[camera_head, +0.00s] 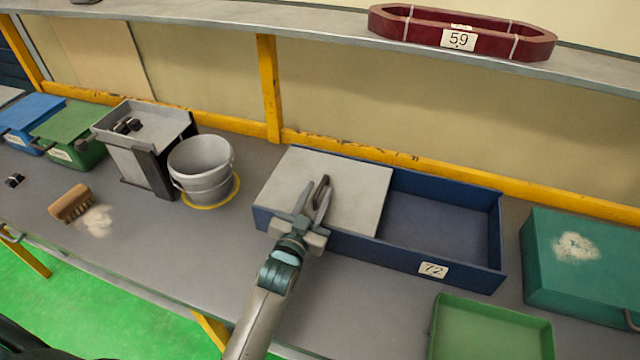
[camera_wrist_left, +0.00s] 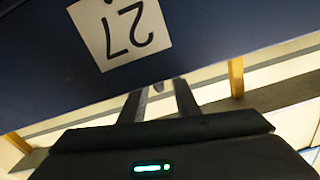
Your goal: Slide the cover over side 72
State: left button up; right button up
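The dark blue box labelled 72 (camera_head: 445,271) stands on the workbench, its right half open and empty. A flat pale grey cover (camera_head: 350,185) lies over its left half. My left gripper (camera_head: 317,198) is over the front part of the cover, with its two fingers apart. A small dark piece shows at the fingertips; I cannot tell whether it is a handle or part of a finger. In the left wrist view, a gap shows between the fingertips (camera_wrist_left: 160,88), and a blue face with a number label (camera_wrist_left: 120,35) is close above them. My right gripper is not in view.
A teal case (camera_head: 580,265) stands right of the box, and a green tray (camera_head: 490,330) lies in front. A metal bucket (camera_head: 200,165) and a grey bin (camera_head: 140,150) stand to the left. A dark red ring-shaped part (camera_head: 460,35) labelled 59 sits on the shelf.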

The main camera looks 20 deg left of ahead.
aim_at(327, 181)
pick_arm(q)
jog(key=shift+w, duration=1.25)
grip_shut()
